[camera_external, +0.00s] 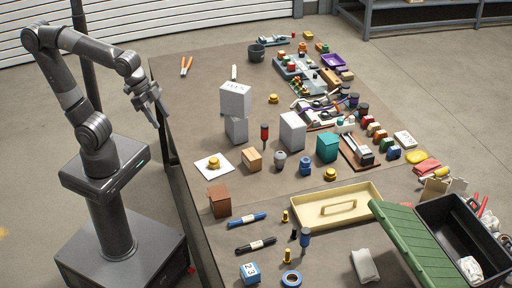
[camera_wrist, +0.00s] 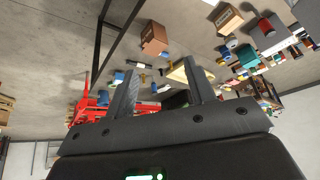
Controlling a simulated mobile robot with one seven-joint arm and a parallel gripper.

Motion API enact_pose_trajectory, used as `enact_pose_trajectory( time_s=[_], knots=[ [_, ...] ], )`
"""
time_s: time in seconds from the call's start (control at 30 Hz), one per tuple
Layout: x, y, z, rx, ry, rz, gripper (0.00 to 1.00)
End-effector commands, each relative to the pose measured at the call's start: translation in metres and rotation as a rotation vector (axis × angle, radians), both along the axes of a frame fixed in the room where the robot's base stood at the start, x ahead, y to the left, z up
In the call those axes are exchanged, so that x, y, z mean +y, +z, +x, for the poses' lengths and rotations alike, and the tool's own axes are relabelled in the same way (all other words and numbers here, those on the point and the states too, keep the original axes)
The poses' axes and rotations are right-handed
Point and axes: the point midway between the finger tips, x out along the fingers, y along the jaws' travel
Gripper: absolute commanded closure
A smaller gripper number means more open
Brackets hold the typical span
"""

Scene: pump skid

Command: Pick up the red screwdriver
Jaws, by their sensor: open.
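The red screwdriver (camera_external: 264,133) stands upright near the middle of the table in the external view, red handle on top and a dark lower part. It is between the stacked white boxes and another white box. My gripper (camera_external: 157,112) is at the table's left edge, above table height and well left of the screwdriver. In the wrist view my gripper (camera_wrist: 163,82) shows two spread fingers with nothing held between them.
White boxes (camera_external: 236,100) stand left of the screwdriver, and another white box (camera_external: 292,131) stands right. A cardboard box (camera_external: 251,159) and a grey jar (camera_external: 280,160) are in front. Orange pliers (camera_external: 186,67) lie at the back left. The table's left strip is mostly clear.

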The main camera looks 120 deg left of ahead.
Motion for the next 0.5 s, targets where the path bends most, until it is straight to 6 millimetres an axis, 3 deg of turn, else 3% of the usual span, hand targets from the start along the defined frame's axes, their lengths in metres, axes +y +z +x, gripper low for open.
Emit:
enact_pose_trajectory(
  time_s=[0.03,0.27,0.5],
  knots=[
    [0.011,0.0,0.017,0.01,0.027,0.001,0.5],
    [0.066,-0.003,0.082,0.028,0.127,0.004,0.5],
    [0.139,-0.025,0.143,0.046,0.231,0.0,0.5]
  ],
)
